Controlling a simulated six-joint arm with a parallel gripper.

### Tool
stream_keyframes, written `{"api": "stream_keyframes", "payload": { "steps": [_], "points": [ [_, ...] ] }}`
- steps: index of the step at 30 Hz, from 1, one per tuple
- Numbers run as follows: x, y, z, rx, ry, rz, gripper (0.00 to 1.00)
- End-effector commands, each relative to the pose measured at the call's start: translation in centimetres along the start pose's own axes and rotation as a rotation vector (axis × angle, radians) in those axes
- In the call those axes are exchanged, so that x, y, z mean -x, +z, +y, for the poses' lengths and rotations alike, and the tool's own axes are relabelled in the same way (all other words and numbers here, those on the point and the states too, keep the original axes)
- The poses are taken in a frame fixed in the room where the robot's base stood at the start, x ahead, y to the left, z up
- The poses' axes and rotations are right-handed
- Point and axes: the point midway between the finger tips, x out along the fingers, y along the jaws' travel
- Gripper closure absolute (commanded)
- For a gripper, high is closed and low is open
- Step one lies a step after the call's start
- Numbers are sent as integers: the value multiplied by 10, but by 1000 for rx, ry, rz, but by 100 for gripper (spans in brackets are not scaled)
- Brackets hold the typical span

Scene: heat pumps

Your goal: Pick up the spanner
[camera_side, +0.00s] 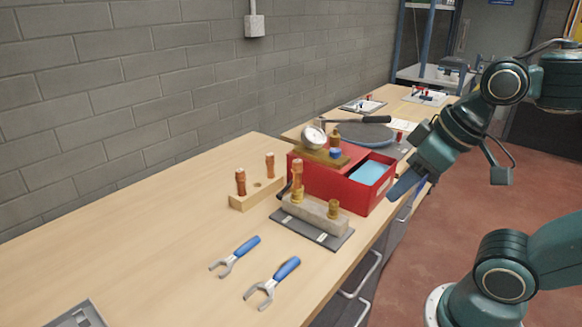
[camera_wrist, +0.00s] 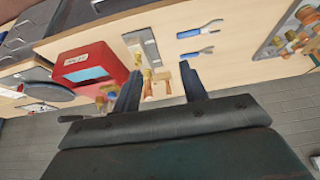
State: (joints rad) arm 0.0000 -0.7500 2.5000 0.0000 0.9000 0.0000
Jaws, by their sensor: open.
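Two spanners with blue handles and grey open jaws lie flat on the wooden bench in the side view. One spanner (camera_side: 235,257) lies farther left, and the other spanner (camera_side: 272,283) lies nearer the front edge. In the wrist view both spanners (camera_wrist: 200,29) (camera_wrist: 197,54) show beyond the fingers. My gripper (camera_side: 402,187) is beside the right end of the red box, well away from the spanners. In the wrist view my gripper (camera_wrist: 160,84) has its two dark fingers apart, with nothing held between them.
A red box (camera_side: 337,187) with a gauge on top stands on the bench (camera_side: 130,240). Before it is a fixture with brass fittings (camera_side: 312,215) on a grey plate. A wooden block (camera_side: 257,192) holds copper pieces. A brick wall (camera_side: 150,90) runs behind. The bench's left is mostly clear.

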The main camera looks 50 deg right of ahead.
Motion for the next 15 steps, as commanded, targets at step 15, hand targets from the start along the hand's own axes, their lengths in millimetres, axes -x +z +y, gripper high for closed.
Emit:
{"api": "stream_keyframes", "payload": {
  "steps": [15],
  "points": [
    [-15, -24, -10, 223, -50, -68, 57]
  ]
}}
